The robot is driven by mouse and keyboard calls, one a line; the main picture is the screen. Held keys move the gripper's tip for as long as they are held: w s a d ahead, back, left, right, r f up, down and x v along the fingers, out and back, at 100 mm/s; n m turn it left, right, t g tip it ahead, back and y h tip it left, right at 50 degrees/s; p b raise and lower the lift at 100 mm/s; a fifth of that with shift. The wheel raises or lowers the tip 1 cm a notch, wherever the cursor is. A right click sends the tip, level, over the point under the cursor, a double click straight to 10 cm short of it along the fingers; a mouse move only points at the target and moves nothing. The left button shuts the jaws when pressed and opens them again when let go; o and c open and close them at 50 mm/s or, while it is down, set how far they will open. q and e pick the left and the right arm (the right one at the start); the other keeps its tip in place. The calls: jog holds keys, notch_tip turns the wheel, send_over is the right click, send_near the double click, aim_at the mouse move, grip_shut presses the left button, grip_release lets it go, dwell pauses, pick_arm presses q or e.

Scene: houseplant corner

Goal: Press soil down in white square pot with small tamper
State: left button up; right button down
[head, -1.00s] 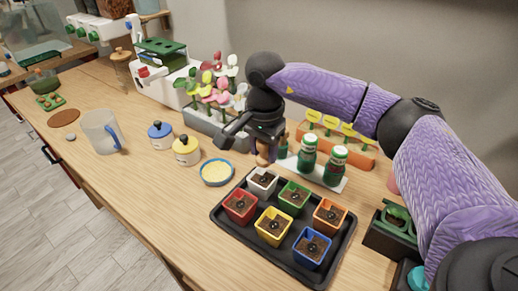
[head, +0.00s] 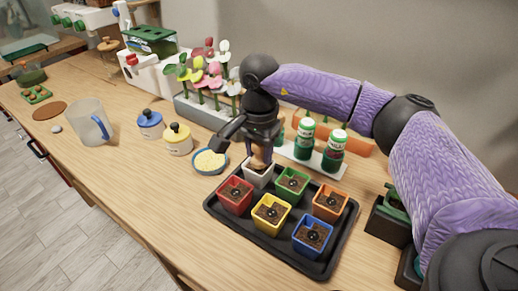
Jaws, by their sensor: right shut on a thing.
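The white square pot (head: 256,178) stands in the back-left place of a black tray (head: 283,252). My right gripper (head: 262,146) is above it, shut on the small tamper (head: 260,161), a light-brown wooden piece pointing down. The tamper's lower end is at the mouth of the white pot. The soil in that pot is hidden by the tamper and the rim, so I cannot tell whether they touch. My left gripper is not in view.
Red (head: 235,195), yellow (head: 271,214), green (head: 291,184), orange (head: 329,202) and blue (head: 311,236) pots with soil share the tray. A shallow blue dish (head: 209,162) sits just left. Green bottles (head: 334,151) stand behind right. The table's front left is clear.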

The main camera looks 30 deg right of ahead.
jog(key=shift+f, duration=0.25)
jog(key=shift+f, duration=0.1)
jog(key=shift+f+b, duration=0.2)
jog(key=shift+b, duration=0.15)
dwell(0.9)
jog(key=shift+r+p, duration=0.3)
jog(key=shift+p, duration=0.1)
notch_tip(320, 180, up, 6)
jog(key=p, duration=0.4)
jog(key=shift+p, duration=0.3)
jog(key=shift+r, duration=0.3)
jog(key=shift+f, duration=0.15)
